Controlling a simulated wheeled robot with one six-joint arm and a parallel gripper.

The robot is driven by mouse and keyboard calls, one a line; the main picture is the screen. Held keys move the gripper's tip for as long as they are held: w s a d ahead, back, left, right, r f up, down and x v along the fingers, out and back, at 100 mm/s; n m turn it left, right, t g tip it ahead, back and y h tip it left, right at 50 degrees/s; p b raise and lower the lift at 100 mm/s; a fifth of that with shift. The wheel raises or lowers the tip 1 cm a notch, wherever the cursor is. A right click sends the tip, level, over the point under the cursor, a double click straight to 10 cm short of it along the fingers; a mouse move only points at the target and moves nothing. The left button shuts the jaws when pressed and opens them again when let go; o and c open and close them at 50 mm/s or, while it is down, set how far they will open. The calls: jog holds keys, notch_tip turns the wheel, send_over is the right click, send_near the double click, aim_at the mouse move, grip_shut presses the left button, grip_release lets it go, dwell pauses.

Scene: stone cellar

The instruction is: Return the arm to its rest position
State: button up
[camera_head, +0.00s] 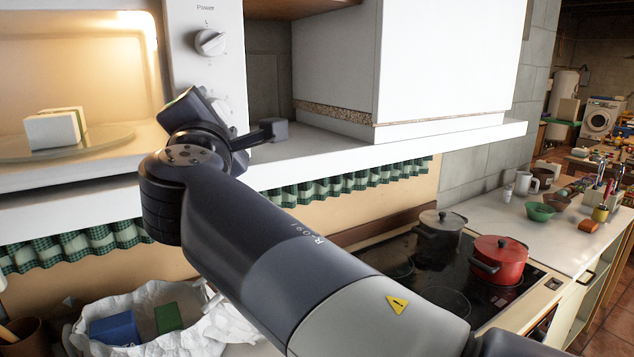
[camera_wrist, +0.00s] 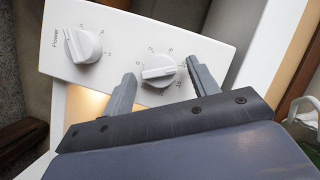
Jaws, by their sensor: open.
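My arm reaches up across the head view from the lower right, with its wrist in front of the right side of a lit microwave (camera_head: 177,50). In the wrist view my gripper (camera_wrist: 160,78) is open, with its two grey fingers apart on either side of the lower white knob (camera_wrist: 158,71). I cannot tell whether the fingers touch the knob. The upper knob, labelled Power (camera_wrist: 83,45), is clear of the fingers.
The microwave stands on a white shelf (camera_head: 380,150), and a white block (camera_head: 50,132) sits on its glass plate. Below are a stove with a dark pot (camera_head: 440,235) and a red pot (camera_head: 500,260). A bag (camera_head: 150,300) holds blue and green boxes. A counter with a green bowl (camera_head: 540,211) lies right.

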jog(key=shift+f+n+t+y, duration=0.1)
jog(key=shift+n+t+y, duration=0.4)
jog(key=shift+n, duration=1)
jog(key=shift+d, duration=0.1)
